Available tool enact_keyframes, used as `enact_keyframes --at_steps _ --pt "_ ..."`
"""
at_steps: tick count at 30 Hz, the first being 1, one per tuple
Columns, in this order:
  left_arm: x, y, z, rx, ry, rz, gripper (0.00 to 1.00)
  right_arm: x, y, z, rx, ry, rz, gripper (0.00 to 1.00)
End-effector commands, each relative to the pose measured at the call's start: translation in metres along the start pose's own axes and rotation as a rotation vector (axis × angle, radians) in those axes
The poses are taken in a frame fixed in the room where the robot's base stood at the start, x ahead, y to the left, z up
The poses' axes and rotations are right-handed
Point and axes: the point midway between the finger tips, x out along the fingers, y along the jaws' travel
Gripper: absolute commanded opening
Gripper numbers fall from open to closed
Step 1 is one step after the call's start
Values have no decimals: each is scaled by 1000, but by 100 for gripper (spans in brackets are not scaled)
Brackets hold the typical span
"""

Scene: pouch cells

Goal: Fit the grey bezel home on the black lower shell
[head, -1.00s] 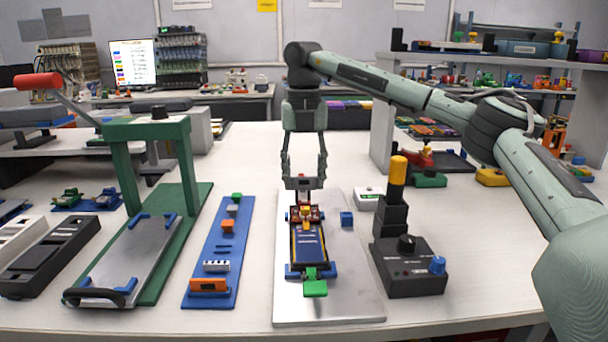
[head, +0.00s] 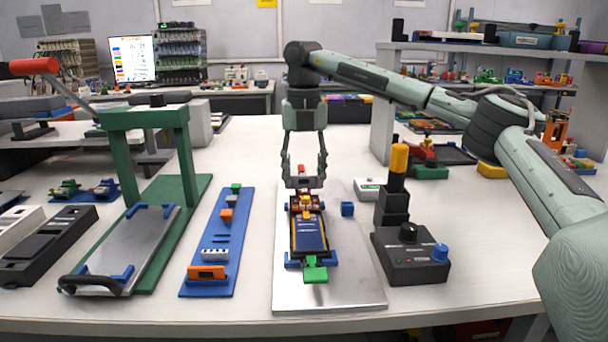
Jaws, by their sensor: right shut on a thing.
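The black lower shell (head: 293,241) lies in blue corner stops on a metal plate, with a dark blue, yellow-striped cell in it. A green piece (head: 315,274) is at its front end, and red and yellow parts (head: 306,205) are at its back end. My right gripper (head: 303,182) points down at the back end of the shell, its fingers spread around a small dark grey piece, which seems to be the grey bezel. The fingers partly hide this piece, and I cannot tell whether it touches the shell. My left gripper is not in view.
A blue block (head: 347,209) and a black control box (head: 411,255) with a yellow-topped post stand to the right. A blue parts strip (head: 212,270) and a green press frame (head: 188,165) stand to the left. The table behind my gripper is mostly clear.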

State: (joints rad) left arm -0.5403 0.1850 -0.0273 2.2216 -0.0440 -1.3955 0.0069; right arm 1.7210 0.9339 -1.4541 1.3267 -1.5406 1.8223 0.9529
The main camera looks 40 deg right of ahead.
Motion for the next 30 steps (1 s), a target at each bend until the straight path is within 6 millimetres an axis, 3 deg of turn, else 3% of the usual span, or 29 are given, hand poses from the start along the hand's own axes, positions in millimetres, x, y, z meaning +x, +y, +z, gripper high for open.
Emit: enact_keyframes --at_steps 30 --pt "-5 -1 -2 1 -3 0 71 0 0 0 0 0 0 34"
